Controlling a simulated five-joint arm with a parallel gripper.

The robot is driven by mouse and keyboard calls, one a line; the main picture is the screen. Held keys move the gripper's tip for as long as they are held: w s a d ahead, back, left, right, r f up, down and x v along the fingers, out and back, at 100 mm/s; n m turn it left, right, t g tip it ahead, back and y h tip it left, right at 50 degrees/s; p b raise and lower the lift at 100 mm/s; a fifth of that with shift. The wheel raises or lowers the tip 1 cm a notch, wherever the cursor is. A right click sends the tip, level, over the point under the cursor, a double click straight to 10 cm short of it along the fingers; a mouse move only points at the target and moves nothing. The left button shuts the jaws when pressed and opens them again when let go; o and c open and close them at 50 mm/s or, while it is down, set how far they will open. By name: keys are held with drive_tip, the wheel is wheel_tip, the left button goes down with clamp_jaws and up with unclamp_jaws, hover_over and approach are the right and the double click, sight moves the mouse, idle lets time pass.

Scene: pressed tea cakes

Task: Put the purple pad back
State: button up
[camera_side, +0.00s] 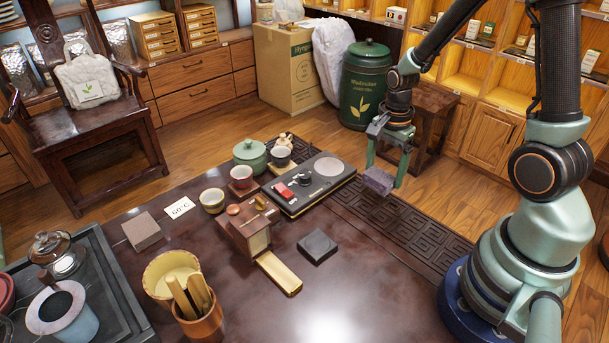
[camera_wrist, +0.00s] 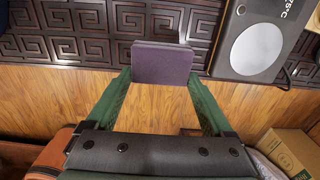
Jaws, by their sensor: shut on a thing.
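The purple pad (camera_side: 379,181) is a small flat square block. It is between the fingers of my gripper (camera_side: 386,176), above the far right part of the table. In the wrist view the purple pad (camera_wrist: 162,63) lies between the two green fingertips, and my gripper (camera_wrist: 160,75) is shut on it. The pad appears above the carved table border and its edge. A dark grey square pad (camera_side: 317,246) lies flat on the bare table. A brownish-grey square pad (camera_side: 142,231) lies flat at the left of the table.
A black warmer (camera_side: 320,183) with a round plate stands left of my gripper; it also shows in the wrist view (camera_wrist: 247,60). A wooden box with an open drawer (camera_side: 278,273), cups and a green pot (camera_side: 251,156) stand nearby. The front right table is clear.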

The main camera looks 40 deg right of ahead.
sight(384, 172)
drive_tip(key=shift+f, duration=1.95)
drive_tip(key=shift+f, duration=0.1)
drive_tip(key=o, duration=1.1)
drive_tip(key=shift+c, duration=0.2)
wheel_tip(384, 172, up, 12)
drive_tip(key=shift+f, duration=0.25)
drive_tip(key=shift+a+r, duration=0.15)
drive_tip(key=shift+r, duration=0.5)
drive_tip(key=s+a+r+n+t, duration=0.1)
drive_tip(key=a+r+n, duration=0.3)
drive_tip(key=n, duration=0.5)
drive_tip(key=s+a+r+n+t, duration=0.1)
drive_tip(key=a+r+n+t, duration=0.3)
drive_tip(key=r+n, duration=0.3)
drive_tip(key=shift+s+a+r+n+t, duration=0.15)
drive_tip(key=shift+s+a+n+t, duration=0.2)
drive_tip(key=shift+a+n, duration=0.55)
